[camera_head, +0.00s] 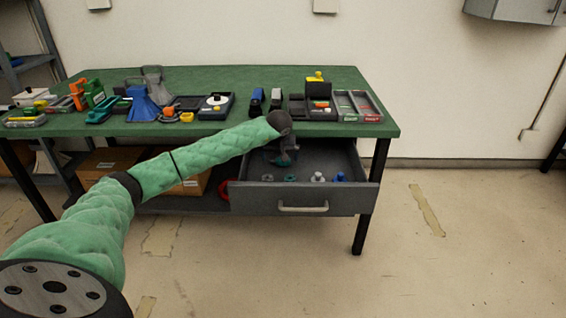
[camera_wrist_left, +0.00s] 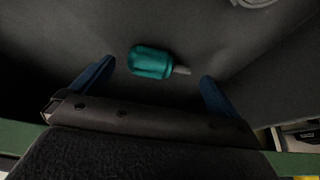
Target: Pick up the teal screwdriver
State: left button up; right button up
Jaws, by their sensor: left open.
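The teal screwdriver (camera_wrist_left: 152,62) lies on the grey floor of the open drawer (camera_head: 338,197). In the left wrist view its thick teal handle is at the left and its short grey shaft points right. My left gripper (camera_wrist_left: 158,86) is open, with its two blue fingers on either side of the screwdriver's span and nothing between them in hold. In the head view my left gripper (camera_head: 284,158) reaches down into the drawer, and a small teal spot beside it appears to be the screwdriver (camera_head: 290,178). My right gripper is in neither view.
Other small items, a white one (camera_head: 318,177) and a blue one (camera_head: 340,176), stand in the drawer to the right. The green tabletop (camera_head: 240,80) overhangs the drawer and holds tools, phones and trays. Cardboard boxes (camera_head: 112,160) sit on the lower shelf.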

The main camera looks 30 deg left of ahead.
pick_arm(q)
jog(key=shift+x, duration=0.8)
jog(key=c, duration=1)
jog(key=shift+c, duration=0.2)
